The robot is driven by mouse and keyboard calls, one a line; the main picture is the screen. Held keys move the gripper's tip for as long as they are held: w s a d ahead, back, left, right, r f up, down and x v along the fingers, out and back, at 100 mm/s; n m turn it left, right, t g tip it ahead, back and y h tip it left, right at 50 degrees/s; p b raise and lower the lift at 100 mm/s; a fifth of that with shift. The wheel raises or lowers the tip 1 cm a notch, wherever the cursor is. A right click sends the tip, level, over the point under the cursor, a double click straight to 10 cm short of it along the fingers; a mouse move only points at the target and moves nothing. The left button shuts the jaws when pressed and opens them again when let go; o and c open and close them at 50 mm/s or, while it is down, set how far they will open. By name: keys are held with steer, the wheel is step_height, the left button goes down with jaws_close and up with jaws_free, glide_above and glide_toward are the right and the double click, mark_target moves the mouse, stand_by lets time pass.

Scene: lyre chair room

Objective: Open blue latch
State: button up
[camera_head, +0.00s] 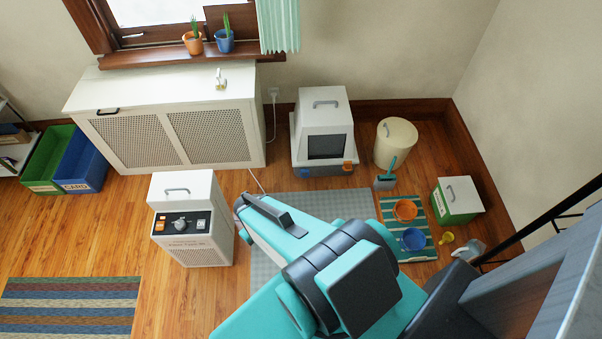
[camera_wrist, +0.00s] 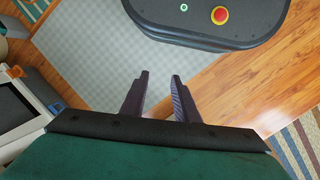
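A white covered litter box (camera_head: 325,115) with a grey base stands against the back wall in the head view. A small blue latch (camera_head: 305,171) is at the lower left of its front, and an orange latch (camera_head: 347,166) is at the lower right. Part of the box (camera_wrist: 18,128) shows at the left edge of the wrist view, with a small blue patch (camera_wrist: 57,106) that may be the blue latch. My gripper (camera_wrist: 158,95) is open and empty above the floor, to the right of the box and apart from it. My arm hides the gripper in the head view.
A grey mat (camera_head: 340,203) lies before the box. A bin (camera_head: 396,144), a dustpan (camera_head: 385,182), and orange (camera_head: 405,210) and blue (camera_head: 413,239) bowls are to the right. A radiator cabinet (camera_head: 165,125) stands behind left.

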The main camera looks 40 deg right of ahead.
steer(key=s+a+r+g+y+p, duration=0.1)
steer(key=s+a+r+g+p, duration=0.2)
steer(key=s+a+r, duration=0.4)
step_height(320, 180, up, 2)
steer(key=shift+s+r+p, duration=0.1)
steer(key=shift+s+p, duration=0.4)
steer(key=shift+s, duration=0.1)
